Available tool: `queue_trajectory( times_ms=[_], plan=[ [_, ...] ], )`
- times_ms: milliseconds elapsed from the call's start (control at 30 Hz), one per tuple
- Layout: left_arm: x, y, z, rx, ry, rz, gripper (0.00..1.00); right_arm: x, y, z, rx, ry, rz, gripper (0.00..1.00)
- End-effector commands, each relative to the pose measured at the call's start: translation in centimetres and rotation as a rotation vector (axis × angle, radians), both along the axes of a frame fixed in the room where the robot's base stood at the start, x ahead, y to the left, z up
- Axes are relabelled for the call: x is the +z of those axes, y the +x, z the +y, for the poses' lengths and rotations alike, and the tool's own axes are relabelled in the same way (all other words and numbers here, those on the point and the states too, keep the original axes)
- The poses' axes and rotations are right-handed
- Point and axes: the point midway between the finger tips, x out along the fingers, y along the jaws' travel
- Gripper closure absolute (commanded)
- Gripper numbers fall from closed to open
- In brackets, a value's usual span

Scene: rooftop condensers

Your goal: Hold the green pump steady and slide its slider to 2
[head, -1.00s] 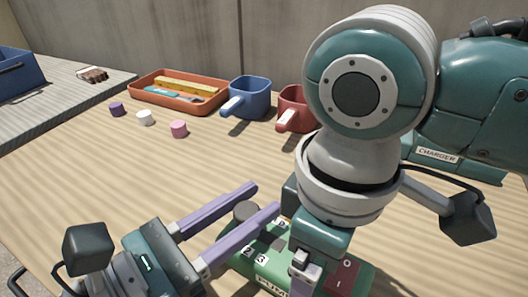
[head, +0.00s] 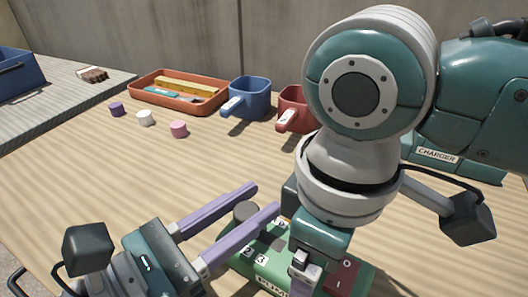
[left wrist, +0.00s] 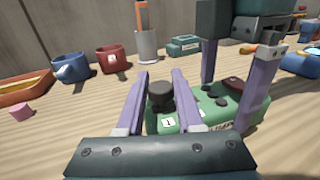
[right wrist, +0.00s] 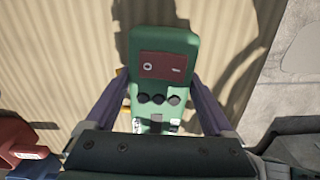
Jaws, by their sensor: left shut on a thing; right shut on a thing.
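The green pump (head: 272,268) lies on the table at the bottom of the head view, partly covered by my right arm. It has number labels, several dark round buttons (right wrist: 158,98) and a red panel (right wrist: 162,66). A dark round knob (left wrist: 160,93) stands up at one end of it. My left gripper (left wrist: 160,73) is shut on this knob, one finger on each side; the knob (head: 246,210) also shows in the head view. My right gripper (right wrist: 162,76) is shut across the pump's body from above. The slider's setting cannot be read clearly.
An orange tray (head: 140,98), a blue mug (head: 248,98) and a red mug (head: 293,105) stand behind. Purple, white and pink small pieces (head: 179,129) lie left of the mugs. A green charger (head: 440,160) is at the right.

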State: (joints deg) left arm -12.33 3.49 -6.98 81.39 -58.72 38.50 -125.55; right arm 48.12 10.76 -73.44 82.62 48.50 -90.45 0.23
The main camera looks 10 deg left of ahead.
Motion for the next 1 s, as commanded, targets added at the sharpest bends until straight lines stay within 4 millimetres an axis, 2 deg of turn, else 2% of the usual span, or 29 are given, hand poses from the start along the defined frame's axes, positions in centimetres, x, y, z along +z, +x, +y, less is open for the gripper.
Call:
queue_trajectory(
  times_ms=[267,500,700,733,1000],
  plan=[
    [0.0,0.0,-0.1,-0.001,0.0,0.0,1.0,0.1,0.1,0.0,-0.002,0.001,-0.004,1.0],
    [0.0,-0.9,-1.9,-0.001,-0.001,0.0,1.0,0.1,0.1,0.0,-0.002,0.001,-0.004,1.0],
    [0.0,-0.8,-1.8,-0.001,0.0,-0.001,1.0,0.1,0.1,0.0,-0.002,0.001,-0.004,1.0],
    [0.0,-0.8,-1.8,-0.001,0.0,-0.001,0.63,0.1,0.1,0.0,-0.002,0.001,-0.004,1.0],
    [0.0,-0.8,-1.8,0.0,0.0,-0.001,0.34,0.1,0.1,0.0,-0.001,0.002,-0.003,1.0]
  ],
)
